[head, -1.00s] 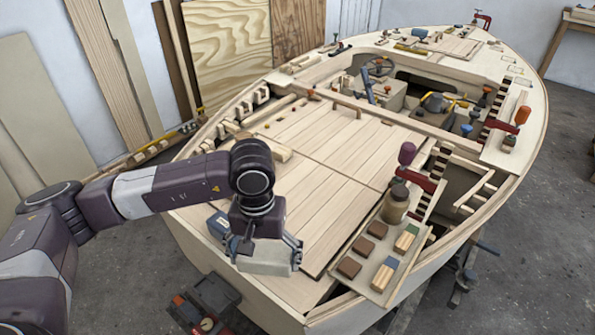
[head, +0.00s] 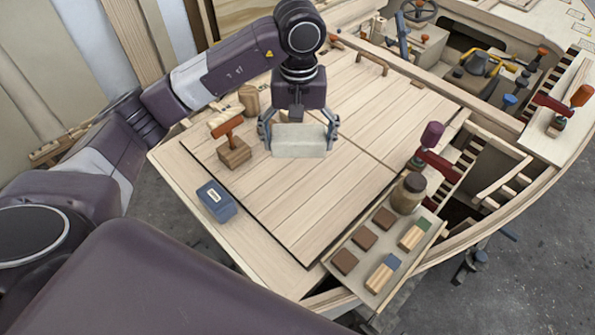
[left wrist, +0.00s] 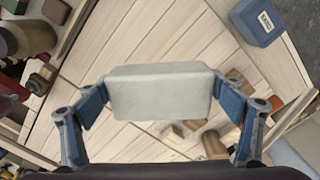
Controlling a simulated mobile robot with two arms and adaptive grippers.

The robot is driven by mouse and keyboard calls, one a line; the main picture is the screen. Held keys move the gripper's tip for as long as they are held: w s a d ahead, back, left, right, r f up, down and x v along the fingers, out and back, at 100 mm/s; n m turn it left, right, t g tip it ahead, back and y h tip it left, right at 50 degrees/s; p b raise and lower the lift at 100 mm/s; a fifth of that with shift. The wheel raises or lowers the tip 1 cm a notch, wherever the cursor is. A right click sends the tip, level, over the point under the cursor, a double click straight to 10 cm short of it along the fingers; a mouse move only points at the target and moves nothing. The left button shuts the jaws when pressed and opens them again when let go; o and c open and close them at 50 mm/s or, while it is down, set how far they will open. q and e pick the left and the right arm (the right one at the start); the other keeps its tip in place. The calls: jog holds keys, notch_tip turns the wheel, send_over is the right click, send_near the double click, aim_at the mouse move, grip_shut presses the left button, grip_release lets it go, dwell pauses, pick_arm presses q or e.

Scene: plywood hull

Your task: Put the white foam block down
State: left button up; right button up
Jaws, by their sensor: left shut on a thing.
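The white foam block (head: 299,141) is held between the fingers of my left gripper (head: 299,130), over the plank deck panel (head: 310,205) of the boat. In the left wrist view the block (left wrist: 160,92) spans the gap between the two blue fingers. In that view the deck planks show beyond it. I cannot tell from the head view how far above the deck it is. My right gripper is not in view.
A blue box (head: 216,201) and a wooden block with an orange-handled tool (head: 233,150) stand left of the held block. A jar (head: 408,193) and several small blocks sit on a board at the right front. The front-middle planks are clear.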

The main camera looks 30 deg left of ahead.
pick_arm(q)
jog(key=p, duration=0.1)
send_over(299, 184)
notch_tip(299, 184, down, 8)
jog(key=shift+s+r, duration=0.1)
notch_tip(299, 184, down, 4)
jog(key=shift+f+p, duration=0.25)
jog(key=shift+p, duration=0.25)
jog(key=shift+f, duration=0.3)
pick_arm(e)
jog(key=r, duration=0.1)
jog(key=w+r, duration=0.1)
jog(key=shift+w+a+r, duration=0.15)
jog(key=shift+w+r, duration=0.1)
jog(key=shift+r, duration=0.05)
pick_arm(q)
jog(key=shift+f, duration=0.1)
jog(key=shift+f, duration=0.1)
jog(key=o, duration=0.9)
jog(key=shift+o, duration=0.2)
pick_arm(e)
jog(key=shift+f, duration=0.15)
